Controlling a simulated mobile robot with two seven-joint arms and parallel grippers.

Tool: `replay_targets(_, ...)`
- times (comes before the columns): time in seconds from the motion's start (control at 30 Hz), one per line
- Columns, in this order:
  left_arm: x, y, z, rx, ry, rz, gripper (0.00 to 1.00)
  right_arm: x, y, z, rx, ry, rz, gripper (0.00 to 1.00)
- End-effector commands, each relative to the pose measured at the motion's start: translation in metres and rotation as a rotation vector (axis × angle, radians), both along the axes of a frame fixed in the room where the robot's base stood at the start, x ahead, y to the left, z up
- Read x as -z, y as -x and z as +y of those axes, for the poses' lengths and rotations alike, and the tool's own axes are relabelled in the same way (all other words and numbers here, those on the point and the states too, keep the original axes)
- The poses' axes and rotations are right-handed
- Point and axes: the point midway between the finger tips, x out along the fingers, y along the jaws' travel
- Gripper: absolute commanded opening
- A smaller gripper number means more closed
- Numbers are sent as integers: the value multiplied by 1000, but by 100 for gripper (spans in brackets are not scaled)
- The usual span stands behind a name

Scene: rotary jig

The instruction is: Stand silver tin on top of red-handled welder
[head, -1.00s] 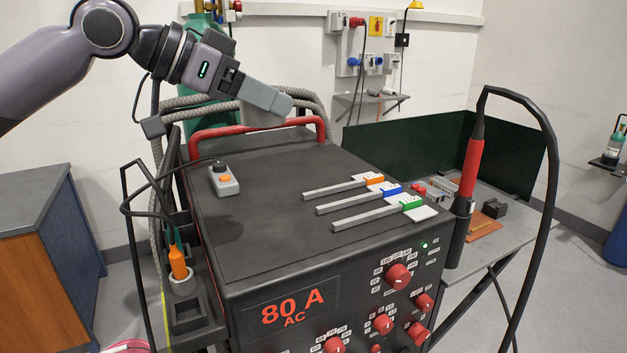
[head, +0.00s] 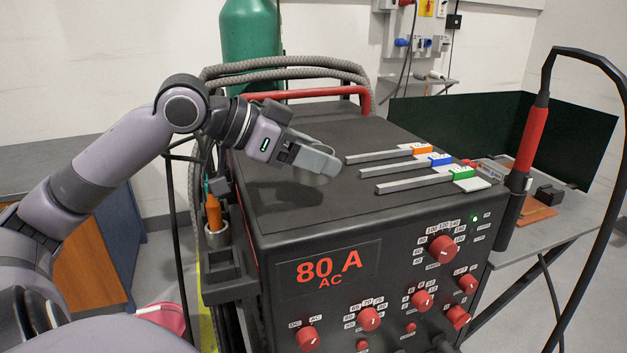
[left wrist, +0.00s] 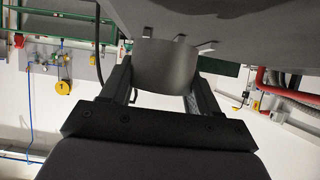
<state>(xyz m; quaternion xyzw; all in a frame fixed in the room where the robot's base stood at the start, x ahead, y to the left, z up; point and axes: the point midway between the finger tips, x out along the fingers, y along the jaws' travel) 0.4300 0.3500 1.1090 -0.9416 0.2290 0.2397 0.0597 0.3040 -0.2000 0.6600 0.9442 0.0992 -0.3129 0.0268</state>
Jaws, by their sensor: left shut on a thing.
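The red-handled welder (head: 400,226) is a big dark box with red knobs on its front, an "80 A AC" label and a red tube handle (head: 300,94) at the back of its top. My left gripper (head: 318,164) is above the left middle of that flat top, shut on the silver tin (left wrist: 166,66). In the left wrist view the tin is a plain grey cylinder between the two fingers. In the head view the fingers mostly hide it. A dark shadow lies on the top below it; a gap seems to remain. My right gripper is not in view.
Three grey rods with orange (head: 422,149), blue (head: 440,160) and green (head: 462,173) ends lie on the right of the welder's top. A red-gripped torch (head: 531,140) stands at its right side. Hoses (head: 285,72) and a green cylinder (head: 249,40) are behind.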

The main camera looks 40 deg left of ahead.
Motion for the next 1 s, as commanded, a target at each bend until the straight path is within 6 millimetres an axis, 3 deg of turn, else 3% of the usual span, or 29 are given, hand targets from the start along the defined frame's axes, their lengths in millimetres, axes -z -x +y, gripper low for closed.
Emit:
replay_targets(0.23,37,0,0,0,3,3,31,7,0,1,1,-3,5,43)
replay_targets(0.6,40,0,0,0,2,1,31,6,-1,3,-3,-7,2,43)
replay_targets(0.63,40,0,0,0,2,1,71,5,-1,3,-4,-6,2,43)
replay_targets(0.7,40,0,0,0,2,2,86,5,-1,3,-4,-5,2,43)
replay_targets(1.0,38,0,0,0,1,2,86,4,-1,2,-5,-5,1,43)
